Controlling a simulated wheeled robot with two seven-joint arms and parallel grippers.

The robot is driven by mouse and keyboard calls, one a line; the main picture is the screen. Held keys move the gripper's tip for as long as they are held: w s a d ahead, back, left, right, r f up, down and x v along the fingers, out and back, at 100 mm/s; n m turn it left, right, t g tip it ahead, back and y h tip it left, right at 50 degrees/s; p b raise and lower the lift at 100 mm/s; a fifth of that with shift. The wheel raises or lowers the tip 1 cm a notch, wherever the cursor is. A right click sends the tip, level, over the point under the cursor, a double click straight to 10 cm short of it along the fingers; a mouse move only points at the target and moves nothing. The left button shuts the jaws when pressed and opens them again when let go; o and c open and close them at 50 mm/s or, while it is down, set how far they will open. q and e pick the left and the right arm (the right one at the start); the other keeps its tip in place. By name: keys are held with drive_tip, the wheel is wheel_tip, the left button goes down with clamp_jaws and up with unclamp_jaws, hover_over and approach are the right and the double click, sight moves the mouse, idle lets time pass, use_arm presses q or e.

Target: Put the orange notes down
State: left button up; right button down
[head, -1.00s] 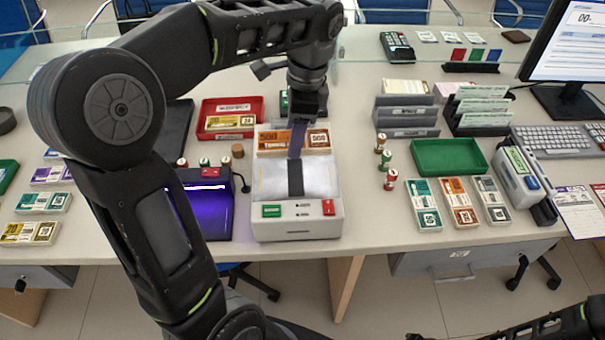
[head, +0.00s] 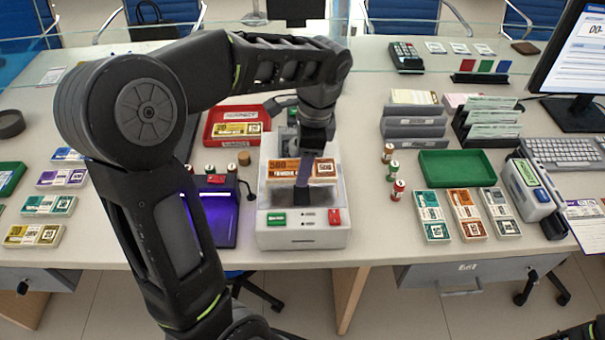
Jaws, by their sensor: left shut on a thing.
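The orange notes (head: 283,170), a banded bundle marked 500, are in my left gripper (head: 304,182), seen over the white counting machine (head: 305,238). One grey finger crosses the front of the bundle and hides its middle; the far finger is hidden. The bundle lies level, just above or on the machine's top; I cannot tell whether it touches. Another orange-brown bundle (head: 467,214) lies flat on the counter at the right, between a green and a grey one.
A red tray (head: 210,135) with a yellow bundle is behind left. A purple-lit device (head: 222,215) is close on the machine's left. Small rolls (head: 397,188) and an empty green tray (head: 482,178) are at the right. Counter just right of the machine is clear.

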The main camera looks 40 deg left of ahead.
use_arm(q)
drive_tip(key=shift+f, duration=0.1)
wheel_tip(320, 180, down, 3)
drive_tip(key=shift+f, duration=0.25)
drive_tip(key=shift+f, duration=0.2)
drive_tip(key=o, duration=1.6)
drive_tip(key=shift+r, duration=0.1)
